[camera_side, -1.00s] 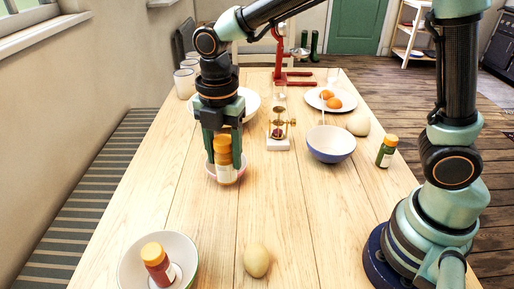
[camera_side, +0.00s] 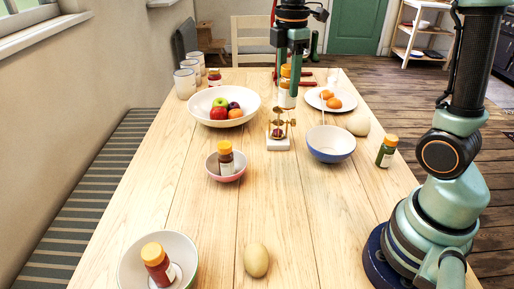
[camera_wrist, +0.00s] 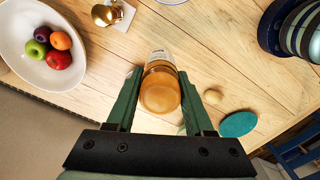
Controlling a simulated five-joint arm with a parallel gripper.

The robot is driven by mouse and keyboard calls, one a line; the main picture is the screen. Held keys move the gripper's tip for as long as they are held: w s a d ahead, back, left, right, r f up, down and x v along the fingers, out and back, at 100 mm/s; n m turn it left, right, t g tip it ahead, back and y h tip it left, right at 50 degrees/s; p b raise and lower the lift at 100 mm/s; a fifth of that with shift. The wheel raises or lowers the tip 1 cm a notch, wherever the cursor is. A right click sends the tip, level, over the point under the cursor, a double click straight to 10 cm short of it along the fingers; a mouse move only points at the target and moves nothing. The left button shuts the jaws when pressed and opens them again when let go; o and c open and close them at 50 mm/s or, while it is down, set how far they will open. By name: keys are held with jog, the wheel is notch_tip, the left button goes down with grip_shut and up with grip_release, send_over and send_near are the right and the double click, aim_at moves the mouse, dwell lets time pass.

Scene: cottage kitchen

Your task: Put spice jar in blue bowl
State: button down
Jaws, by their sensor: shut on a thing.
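My gripper (camera_side: 288,82) is shut on a spice jar with an orange cap (camera_side: 286,71) and a pale label, held upright above the back half of the table. In the wrist view the jar (camera_wrist: 160,90) sits between both fingers. The blue bowl (camera_side: 330,151), blue outside and white inside, stands on the table in front and to the right of my gripper. It looks empty. Other orange-capped jars stand in a small pink bowl (camera_side: 226,178), in a white bowl (camera_side: 183,246) at the front left, and at the right table edge (camera_side: 387,151).
A brass scale (camera_side: 278,138) on a white base stands left of the blue bowl. A fruit bowl (camera_side: 206,115), a plate of orange fruit (camera_side: 318,103) and a pale egg-shaped thing (camera_side: 358,124) are nearby. Another (camera_side: 256,260) lies in front.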

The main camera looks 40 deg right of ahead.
aim_at(331, 135)
jog(key=s+d+m, duration=0.3)
jog(key=d, duration=0.4)
jog(key=s+d+m, duration=0.3)
jog(key=d+m, duration=0.1)
jog(key=d, duration=0.3)
jog(key=f, duration=1.9)
jog(key=shift+d+f, duration=0.25)
jog(key=shift+f, duration=0.05)
jog(key=shift+c, duration=1.4)
grip_release()
jog(key=shift+f, duration=0.15)
